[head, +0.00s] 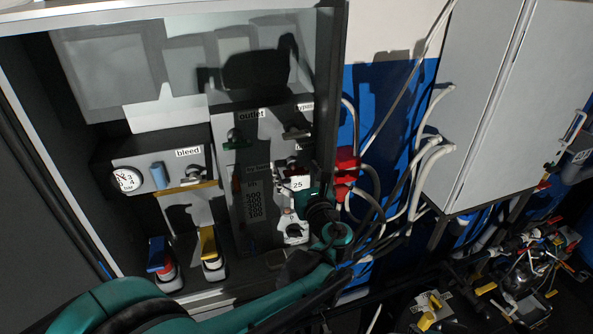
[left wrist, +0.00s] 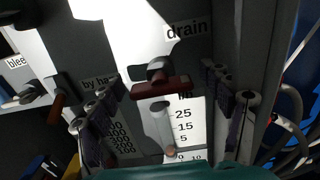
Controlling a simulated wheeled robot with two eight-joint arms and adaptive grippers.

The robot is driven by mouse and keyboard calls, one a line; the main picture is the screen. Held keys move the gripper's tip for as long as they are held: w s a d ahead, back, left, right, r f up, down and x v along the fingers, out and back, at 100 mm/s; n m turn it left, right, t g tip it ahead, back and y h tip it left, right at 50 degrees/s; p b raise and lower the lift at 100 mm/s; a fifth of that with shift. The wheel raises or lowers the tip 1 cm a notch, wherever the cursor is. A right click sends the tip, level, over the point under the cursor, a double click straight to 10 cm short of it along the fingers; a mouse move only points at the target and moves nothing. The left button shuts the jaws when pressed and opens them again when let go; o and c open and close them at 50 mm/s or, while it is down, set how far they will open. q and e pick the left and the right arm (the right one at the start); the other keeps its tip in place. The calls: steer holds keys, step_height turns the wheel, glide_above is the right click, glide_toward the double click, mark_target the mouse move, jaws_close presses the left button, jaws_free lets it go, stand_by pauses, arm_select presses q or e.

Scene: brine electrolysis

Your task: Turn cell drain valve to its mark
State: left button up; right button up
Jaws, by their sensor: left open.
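The drain valve (left wrist: 160,88) has a dark red bar handle, seen in the left wrist view below the label "drain" (left wrist: 187,31). The handle lies nearly crosswise, its right end slightly higher. My left gripper (head: 305,199) is open in front of the panel. In the left wrist view its two dark fingers stand apart, one on each side of the handle, with visible gaps. I cannot tell how far the fingertips are from the panel. The valve's mark cannot be made out. In the head view my gripper partly hides this area. My right gripper is not in view.
A scale tube (left wrist: 162,128) with numbers sits under the handle. A bleed valve (head: 196,175), a gauge (head: 126,180) and an outlet valve (head: 237,139) are on nearby panels. Hoses (head: 408,185) hang to the right, beside a grey cabinet (head: 482,110).

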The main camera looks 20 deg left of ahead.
arm_select(q)
steer(key=c, duration=1.2)
steer(key=shift+o, duration=0.2)
steer(key=shift+n, duration=0.3)
steer(key=n+b, duration=0.2)
steer(key=n, duration=0.1)
steer(key=shift+a+f+n, duration=0.1)
steer(key=shift+n, duration=0.3)
steer(key=n+b, duration=0.1)
steer(key=n, duration=0.3)
steer(key=shift+n, duration=0.3)
steer(key=n+b, duration=0.1)
steer(key=n, duration=0.3)
steer(key=shift+s, duration=0.1)
steer(key=shift+a+f+n+b, duration=0.1)
steer(key=shift+n+b, duration=0.6)
steer(key=shift+n, duration=1.8)
